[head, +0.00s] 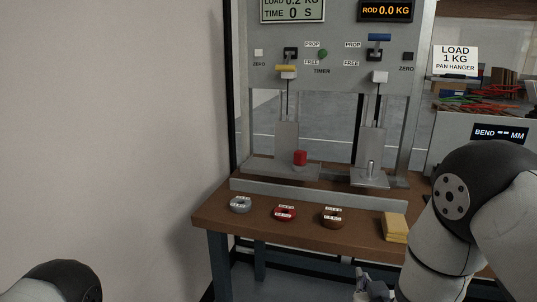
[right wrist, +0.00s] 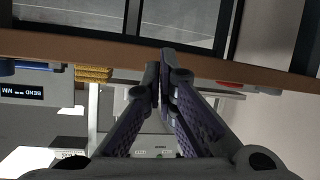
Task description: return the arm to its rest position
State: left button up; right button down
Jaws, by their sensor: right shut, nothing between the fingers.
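My right arm comes in from the right edge of the head view, and part of my right gripper (head: 371,285) shows at the bottom, in front of the table's near edge. In the right wrist view the two fingers of the right gripper (right wrist: 160,80) meet with nothing between them. The wooden table edge (right wrist: 115,52) lies beyond the fingertips in that view. A rounded part of my left arm shows at the bottom left of the head view; the left gripper is out of the frame.
The table (head: 300,243) carries a grey weight (head: 240,204), a red weight (head: 285,213), a brown weight (head: 332,218) and a yellow block (head: 395,228) near its front. A plain wall fills the left.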

jog(key=s+d+f+g, duration=0.1)
jog(key=s+f+g, duration=0.2)
jog(key=s+f, duration=0.35)
jog(key=s+f+g+p, duration=0.1)
jog(key=s+f+g, duration=0.15)
jog(key=s, duration=0.65)
jog(key=s+d+f+g, duration=0.1)
jog(key=s+f+g, duration=0.2)
jog(key=s+f, duration=0.3)
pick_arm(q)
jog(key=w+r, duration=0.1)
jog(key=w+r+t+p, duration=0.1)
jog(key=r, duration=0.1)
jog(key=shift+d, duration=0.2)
pick_arm(e)
jog(key=s+r+g+y, duration=0.1)
jog(key=s+g, duration=0.6)
jog(key=s, duration=1.9)
jog(key=shift+s+r+m+g+y, duration=0.15)
jog(key=shift+s+m+g+y, duration=0.15)
jog(key=shift+s+g, duration=0.1)
jog(key=shift+w+a, duration=0.1)
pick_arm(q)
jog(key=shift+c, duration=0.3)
